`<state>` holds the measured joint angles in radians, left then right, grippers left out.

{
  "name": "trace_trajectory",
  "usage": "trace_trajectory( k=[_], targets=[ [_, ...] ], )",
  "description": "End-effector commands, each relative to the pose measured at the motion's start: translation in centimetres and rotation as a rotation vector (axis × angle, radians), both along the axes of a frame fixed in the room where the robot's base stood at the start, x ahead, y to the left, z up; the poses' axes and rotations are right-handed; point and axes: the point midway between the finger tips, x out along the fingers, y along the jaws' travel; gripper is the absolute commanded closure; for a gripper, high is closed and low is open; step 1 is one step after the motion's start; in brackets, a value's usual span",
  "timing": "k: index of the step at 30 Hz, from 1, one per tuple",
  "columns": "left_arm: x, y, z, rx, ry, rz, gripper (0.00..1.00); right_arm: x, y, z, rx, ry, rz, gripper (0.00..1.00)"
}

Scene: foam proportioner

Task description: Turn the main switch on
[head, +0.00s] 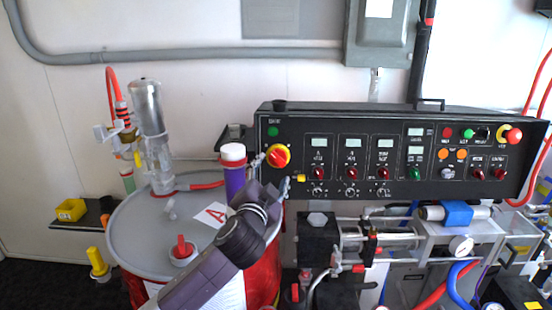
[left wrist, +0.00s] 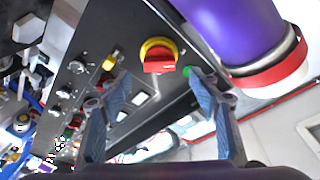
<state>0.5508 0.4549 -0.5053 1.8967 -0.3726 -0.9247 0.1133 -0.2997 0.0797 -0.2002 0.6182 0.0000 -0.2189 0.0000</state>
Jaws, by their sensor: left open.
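The main switch (head: 278,156) is a red rotary knob on a yellow round base, at the left end of the black control panel (head: 330,185). In the left wrist view the main switch (left wrist: 159,56) shows ahead, between and beyond the fingertips, its red handle lying nearly crosswise. My left gripper (head: 272,172) reaches up from below, open, its fingertips close to the knob; it also shows in the left wrist view (left wrist: 157,80), with nothing between the fingers. I cannot tell whether a finger touches the knob. My right gripper is not in view.
A purple cylinder (head: 234,178) with a white cap stands just left of the switch, close to my left gripper. A grey-lidded drum (head: 135,240) stands at the left. Lamps, knobs and displays fill the panel to the right. Pipes and valves (head: 400,240) crowd the space below.

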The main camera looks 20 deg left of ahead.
Motion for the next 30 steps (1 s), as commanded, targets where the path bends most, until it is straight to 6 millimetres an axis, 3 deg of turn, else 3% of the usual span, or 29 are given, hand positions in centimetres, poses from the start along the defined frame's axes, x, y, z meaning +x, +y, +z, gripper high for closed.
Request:
trace_trajectory(
  k=[6,12,25,30],
  targets=[
    [3.1,0.3,0.2,0.001,0.001,0.001,0.44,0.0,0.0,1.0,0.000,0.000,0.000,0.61],
    [4.9,0.5,0.1,-0.001,0.001,0.000,0.44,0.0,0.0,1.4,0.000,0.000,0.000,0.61],
    [5.6,0.5,0.0,0.000,0.001,-0.001,0.44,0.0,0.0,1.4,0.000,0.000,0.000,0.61],
    [5.6,0.5,0.0,-0.001,0.001,-0.001,0.62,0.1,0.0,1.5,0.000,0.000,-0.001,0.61]
  ],
)
